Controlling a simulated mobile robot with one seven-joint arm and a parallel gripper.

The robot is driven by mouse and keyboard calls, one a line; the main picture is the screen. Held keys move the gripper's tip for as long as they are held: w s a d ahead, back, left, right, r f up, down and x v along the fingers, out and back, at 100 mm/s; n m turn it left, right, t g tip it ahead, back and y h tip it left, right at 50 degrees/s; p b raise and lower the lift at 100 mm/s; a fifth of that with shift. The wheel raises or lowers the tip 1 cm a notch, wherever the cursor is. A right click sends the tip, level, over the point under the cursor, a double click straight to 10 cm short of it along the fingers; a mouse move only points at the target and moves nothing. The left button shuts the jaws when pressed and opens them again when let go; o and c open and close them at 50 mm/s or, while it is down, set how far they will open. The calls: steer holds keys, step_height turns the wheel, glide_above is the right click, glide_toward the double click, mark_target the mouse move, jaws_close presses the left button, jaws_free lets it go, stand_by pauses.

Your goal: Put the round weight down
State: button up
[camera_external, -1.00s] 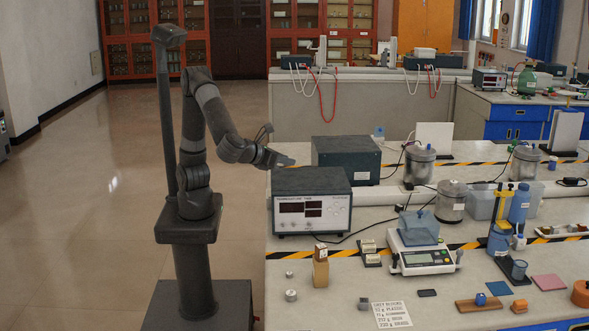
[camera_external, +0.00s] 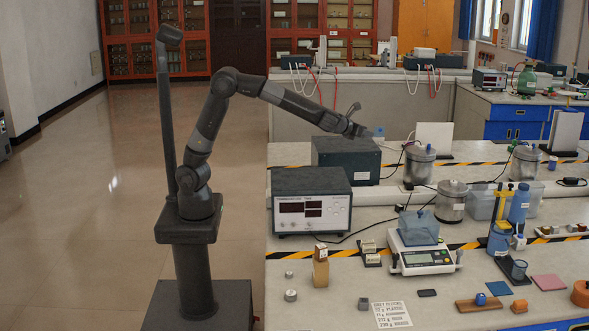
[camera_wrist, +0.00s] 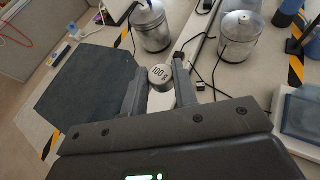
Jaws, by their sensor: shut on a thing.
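The round weight (camera_wrist: 160,73) is a small grey metal cylinder marked "100 g". It is between the two fingers of my gripper (camera_wrist: 161,88) in the wrist view, and the gripper is shut on it. In the external view my gripper (camera_external: 360,129) is raised above the right end of the dark box at the back of the near bench. The weight cannot be made out in the external view.
The dark box (camera_external: 345,160) stands below my gripper; it also shows in the wrist view (camera_wrist: 88,85). Metal canisters (camera_external: 419,166) with cables stand to its right. A temperature meter (camera_external: 311,205) and a scale (camera_external: 425,262) stand nearer. The bench's front left has small weights (camera_external: 290,295) and free room.

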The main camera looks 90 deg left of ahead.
steer(key=s+a+r+m+h, duration=0.1)
steer(key=a, duration=1.7)
steer(key=s+a+r, duration=0.1)
steer(key=s+a, duration=0.1)
steer(key=a, duration=1.7)
steer(key=s+a+m+t, duration=0.1)
steer(key=s+a, duration=2.3)
step_height(320, 180, down, 25)
steer(key=shift+s+a+f+h, duration=0.2)
steer(key=shift+s+h, duration=0.2)
glide_above(279, 157)
step_height(279, 157, down, 7)
steer(key=shift+s+d+r, duration=0.1)
steer(key=shift+f, duration=2.05)
